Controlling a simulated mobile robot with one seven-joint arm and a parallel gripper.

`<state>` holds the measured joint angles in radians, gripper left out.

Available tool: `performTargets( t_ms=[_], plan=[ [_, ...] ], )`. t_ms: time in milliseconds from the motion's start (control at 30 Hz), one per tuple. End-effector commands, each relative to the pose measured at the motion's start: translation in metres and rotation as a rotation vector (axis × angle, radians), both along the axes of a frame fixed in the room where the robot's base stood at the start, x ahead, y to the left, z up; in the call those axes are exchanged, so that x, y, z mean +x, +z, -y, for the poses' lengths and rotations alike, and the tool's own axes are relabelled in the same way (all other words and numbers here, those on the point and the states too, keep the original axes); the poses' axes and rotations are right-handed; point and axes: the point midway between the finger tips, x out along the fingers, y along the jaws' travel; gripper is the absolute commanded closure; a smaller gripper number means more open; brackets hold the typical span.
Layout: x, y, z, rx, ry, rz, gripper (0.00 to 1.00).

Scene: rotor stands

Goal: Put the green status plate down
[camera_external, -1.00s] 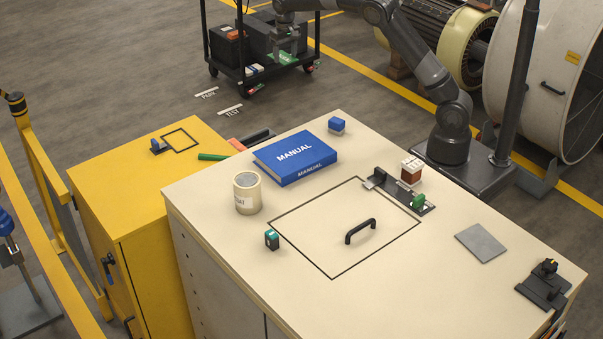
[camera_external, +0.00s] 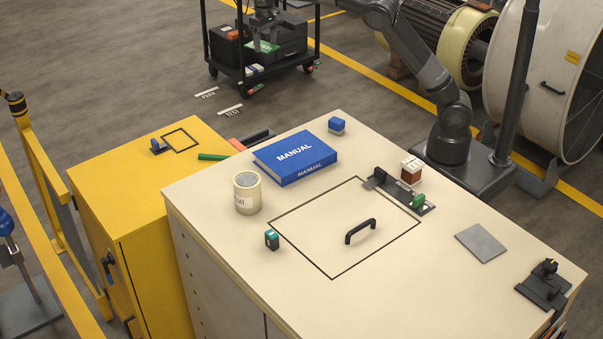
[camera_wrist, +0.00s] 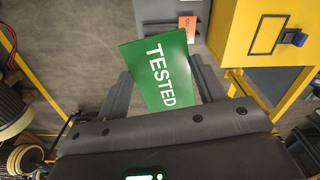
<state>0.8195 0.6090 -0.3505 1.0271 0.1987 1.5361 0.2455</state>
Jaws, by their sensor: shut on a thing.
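The green status plate (camera_wrist: 158,68) reads "TESTED" and lies between the fingers of my gripper (camera_wrist: 165,85) in the wrist view. My gripper is shut on it. In the external view the plate (camera_external: 264,47) hangs at my gripper (camera_external: 265,38), above or in front of the black cart at the back. I cannot tell how high above the cart it is.
The black cart (camera_external: 245,68) carries dark boxes and small items. The yellow cabinet (camera_external: 95,185) has an outlined square on top. The cream cabinet (camera_external: 330,285) bears a blue manual (camera_external: 294,157), a tape roll (camera_external: 247,193) and a handle (camera_external: 360,231). Floor labels lie before the cart.

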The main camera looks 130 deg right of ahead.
Motion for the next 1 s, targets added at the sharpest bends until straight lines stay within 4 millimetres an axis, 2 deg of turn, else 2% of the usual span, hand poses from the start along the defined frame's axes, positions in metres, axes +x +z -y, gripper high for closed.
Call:
performTargets(
  t_ms=[33,200,367,500,667,800,1000],
  plan=[
    [0.025,0.000,-0.017,0.000,0.043,0.001,0.60],
    [0.097,0.000,-0.077,0.000,0.170,0.000,0.60],
    [0.156,0.000,-0.142,0.001,0.291,0.001,0.60],
    [0.201,0.000,-0.204,0.001,0.397,0.001,0.60],
    [0.242,0.000,-0.281,0.001,0.518,0.000,0.60],
    [0.269,0.000,-0.352,0.001,0.622,0.001,0.60],
    [0.294,0.000,-0.458,0.001,0.773,0.001,0.60]
  ],
)
